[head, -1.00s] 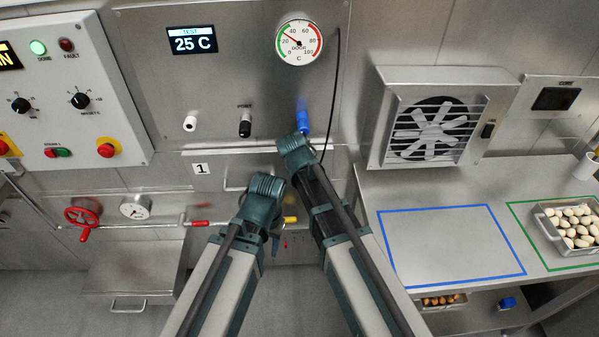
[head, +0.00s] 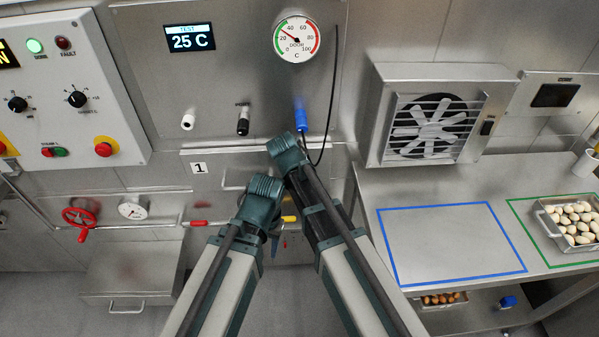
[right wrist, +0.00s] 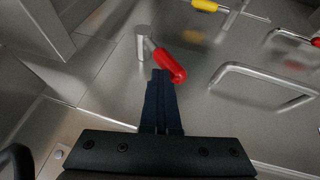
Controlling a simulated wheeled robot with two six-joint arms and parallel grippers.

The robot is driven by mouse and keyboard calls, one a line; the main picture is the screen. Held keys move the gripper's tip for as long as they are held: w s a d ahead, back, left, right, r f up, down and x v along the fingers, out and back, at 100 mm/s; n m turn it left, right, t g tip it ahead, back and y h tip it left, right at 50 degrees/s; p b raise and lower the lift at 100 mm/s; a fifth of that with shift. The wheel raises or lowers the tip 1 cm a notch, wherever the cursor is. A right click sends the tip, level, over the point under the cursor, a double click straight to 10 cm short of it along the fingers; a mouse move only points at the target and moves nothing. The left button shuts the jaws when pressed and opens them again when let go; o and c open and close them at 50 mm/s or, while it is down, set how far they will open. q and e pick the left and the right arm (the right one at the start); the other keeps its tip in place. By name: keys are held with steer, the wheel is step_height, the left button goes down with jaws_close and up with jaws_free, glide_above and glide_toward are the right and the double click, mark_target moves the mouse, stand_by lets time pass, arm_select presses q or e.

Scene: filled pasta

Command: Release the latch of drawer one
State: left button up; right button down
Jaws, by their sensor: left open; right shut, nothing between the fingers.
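Drawer one shows in the head view with its number plate "1" (head: 199,168); much of its front is behind my arms. In the right wrist view, a red-gripped lever (right wrist: 170,66) on a metal post stands on a steel front, beside a bar handle (right wrist: 262,88). I cannot tell for sure whether this lever is drawer one's latch. My right gripper (right wrist: 161,76) is shut and empty, its tips at the red grip; contact is unclear. Its tips are hidden in the head view. My left gripper (head: 275,242) is open, low between the arms, mostly hidden by its own wrist.
A yellow-gripped lever (right wrist: 204,5) is at the top of the right wrist view. A red valve wheel (head: 80,216) and a lower drawer (head: 130,285) are at left. A fan box (head: 430,115) and steel counter (head: 375,190) are at right. A black cable (head: 333,95) hangs above.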

steer(key=shift+s+a+f, duration=0.1)
steer(key=shift+a, duration=0.25)
